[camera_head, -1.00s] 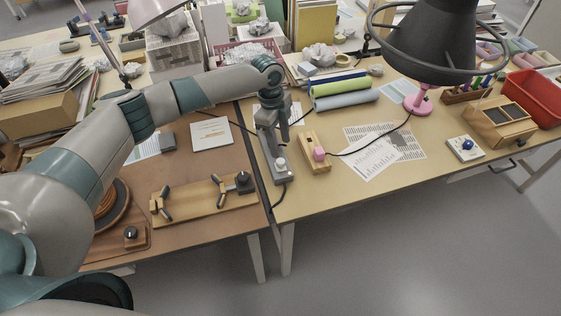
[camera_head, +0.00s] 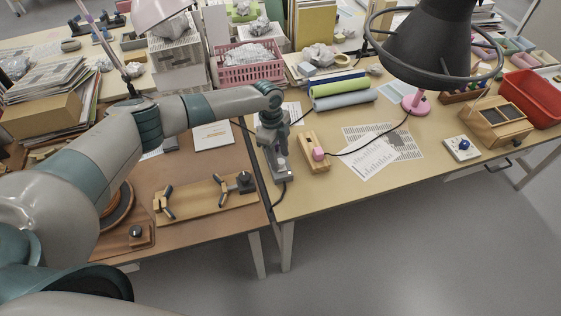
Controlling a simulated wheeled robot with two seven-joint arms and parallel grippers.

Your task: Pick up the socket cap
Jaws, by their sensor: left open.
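A grey socket strip (camera_head: 284,178) lies near the left edge of the right-hand table. A small pale knob, which looks like the socket cap (camera_head: 281,164), is on top of it. My left gripper (camera_head: 277,151) points down over the strip, just behind the cap. It is open, and nothing shows between its fingers. It hides the far part of the strip. I cannot tell whether the fingertips touch the strip. My right gripper is not in view.
A wooden block (camera_head: 313,149) with a pink plug (camera_head: 318,153) stands close right of the strip, its black cord running to the lamp. Papers (camera_head: 372,158) lie further right. A wooden clamp board (camera_head: 205,200) is on the left table.

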